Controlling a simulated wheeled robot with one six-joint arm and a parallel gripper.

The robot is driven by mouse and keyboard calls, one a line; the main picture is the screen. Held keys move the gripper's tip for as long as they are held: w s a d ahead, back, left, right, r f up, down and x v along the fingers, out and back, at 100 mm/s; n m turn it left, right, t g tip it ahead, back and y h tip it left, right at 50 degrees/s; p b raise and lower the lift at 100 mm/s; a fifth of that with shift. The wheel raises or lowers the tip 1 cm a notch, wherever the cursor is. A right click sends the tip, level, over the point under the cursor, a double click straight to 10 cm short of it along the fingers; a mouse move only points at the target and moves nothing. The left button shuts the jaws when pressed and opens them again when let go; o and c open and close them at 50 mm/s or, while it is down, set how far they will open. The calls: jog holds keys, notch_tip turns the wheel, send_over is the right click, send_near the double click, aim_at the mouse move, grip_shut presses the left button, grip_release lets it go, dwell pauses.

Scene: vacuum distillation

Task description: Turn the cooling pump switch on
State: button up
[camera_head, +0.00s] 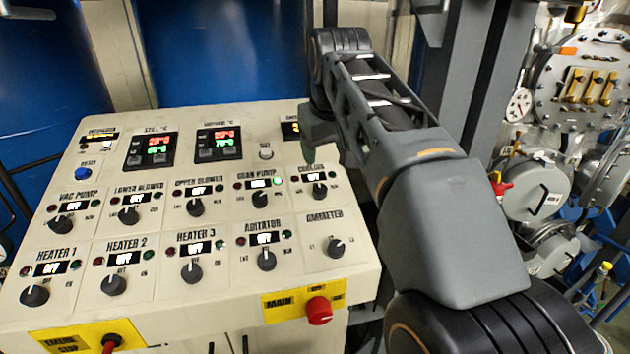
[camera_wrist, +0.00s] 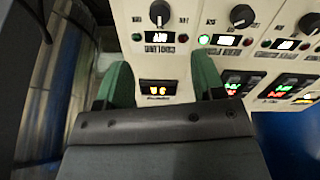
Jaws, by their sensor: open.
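The cooling switch (camera_head: 319,191) is a black knob at the right end of the upper knob row, under a small display (camera_head: 318,177) that appears to read OFF. In the wrist view the same knob (camera_wrist: 159,14) is at the top, upside down, with its display (camera_wrist: 160,37) below it. My gripper (camera_wrist: 160,80) is open, with green fingers apart on either side of a small orange-digit display (camera_wrist: 160,87). The fingers are apart from the knob and nothing is between them in grasp.
The sloped cream panel (camera_head: 145,230) carries several other knobs, including the gear pump knob (camera_head: 260,198) beside the cooling one. A red main button (camera_head: 319,310) and an emergency stop (camera_head: 110,342) sit along the front edge. Pipes and valves stand at right.

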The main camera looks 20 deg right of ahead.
aim_at(320, 188)
jog(key=x, duration=1.3)
jog(key=shift+w+d, duration=0.1)
jog(key=shift+c, duration=0.3)
jog(key=c, duration=0.9)
jog(key=shift+o, duration=0.2)
jog(key=m, duration=1.1)
jog(key=shift+m, duration=0.6)
